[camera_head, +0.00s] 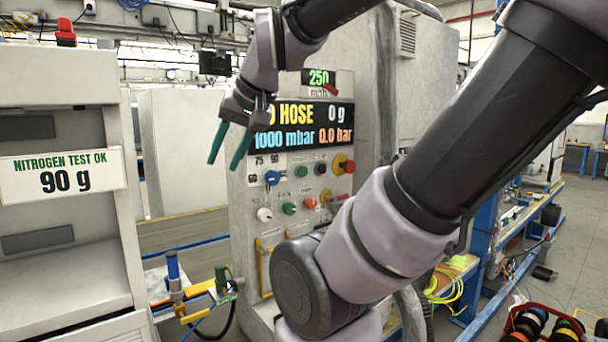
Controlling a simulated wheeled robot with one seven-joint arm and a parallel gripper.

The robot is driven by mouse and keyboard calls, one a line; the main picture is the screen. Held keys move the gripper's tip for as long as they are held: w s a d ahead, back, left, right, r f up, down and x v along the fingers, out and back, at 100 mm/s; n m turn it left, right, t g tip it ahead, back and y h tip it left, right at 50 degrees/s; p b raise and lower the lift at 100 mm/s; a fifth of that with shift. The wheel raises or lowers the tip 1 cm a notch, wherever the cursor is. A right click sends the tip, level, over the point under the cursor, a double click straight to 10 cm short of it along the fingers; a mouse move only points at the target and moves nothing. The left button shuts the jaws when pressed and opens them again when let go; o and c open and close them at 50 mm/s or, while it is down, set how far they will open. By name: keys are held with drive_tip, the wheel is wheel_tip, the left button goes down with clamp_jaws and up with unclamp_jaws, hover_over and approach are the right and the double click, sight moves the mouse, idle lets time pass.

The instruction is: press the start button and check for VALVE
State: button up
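The charging station (262,215) stands in the middle, with a display (322,125) that reads "HOSE 0 g", "1000 mbar" and "0.0 bar"; its left end is hidden by my gripper. No VALVE text shows. Below are several buttons and knobs: green buttons (289,208) and (302,171), a blue knob (272,177), a white knob (264,214) and a red button on yellow (344,164). Which one is the start button cannot be told. My gripper (226,146) is open and empty, in front of the display's left edge, its green fingers pointing down and apart.
A cabinet on the left carries a sign (65,176) reading "NITROGEN TEST OK 90 g". A hose coupling on a yellow holder (198,290) stands low in front. My arm crosses the right side and hides part of the panel. A crate with rolls (545,325) is at bottom right.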

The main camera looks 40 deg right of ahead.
clamp_jaws()
idle(1.4)
